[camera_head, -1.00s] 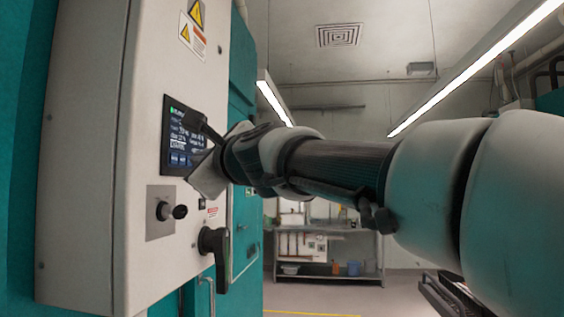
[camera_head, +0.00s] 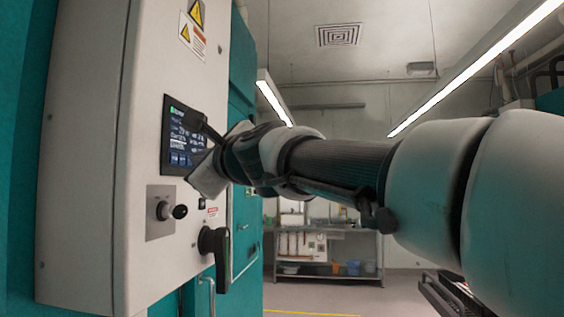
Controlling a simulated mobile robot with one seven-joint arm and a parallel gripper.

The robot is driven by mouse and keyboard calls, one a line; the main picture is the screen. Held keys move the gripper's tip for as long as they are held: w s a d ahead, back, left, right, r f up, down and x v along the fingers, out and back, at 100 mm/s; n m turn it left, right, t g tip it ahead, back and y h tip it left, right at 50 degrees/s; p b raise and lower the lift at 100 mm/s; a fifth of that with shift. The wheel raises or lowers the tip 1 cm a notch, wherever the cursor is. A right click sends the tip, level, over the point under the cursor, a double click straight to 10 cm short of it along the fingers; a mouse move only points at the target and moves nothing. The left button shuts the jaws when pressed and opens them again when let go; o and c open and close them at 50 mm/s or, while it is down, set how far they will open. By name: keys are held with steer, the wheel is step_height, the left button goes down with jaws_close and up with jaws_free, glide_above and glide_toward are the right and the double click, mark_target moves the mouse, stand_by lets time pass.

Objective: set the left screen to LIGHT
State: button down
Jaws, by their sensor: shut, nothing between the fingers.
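The screen (camera_head: 176,150) is a dark panel with small white text lines, a green mark at top left and blue buttons along its bottom. It sits on the front of the grey control cabinet (camera_head: 85,170). The text is too small to read surely. My gripper (camera_head: 203,127) is shut and empty, its dark fingertips at the upper right part of the screen. I cannot tell whether they touch the glass. My wrist and fingers hide part of the screen's right side.
Warning labels (camera_head: 193,28) are above. A metal shelf (camera_head: 325,256) stands far back. Open floor lies between.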

steer(key=shift+a, duration=0.1)
stand_by(0.4)
steer(key=shift+a, duration=0.35)
steer(key=shift+w+a+p, duration=0.1)
steer(key=shift+a+p, duration=0.2)
steer(key=shift+p, duration=0.15)
stand_by(0.4)
steer(key=shift+d, duration=0.1)
steer(key=shift+d+b, duration=0.4)
steer(key=shift+d, duration=0.2)
steer(key=d, duration=0.1)
steer(key=d+b, duration=0.1)
steer(key=d, duration=0.1)
steer(key=d+b, duration=0.1)
steer(key=d, duration=0.1)
steer(key=shift+s, duration=0.3)
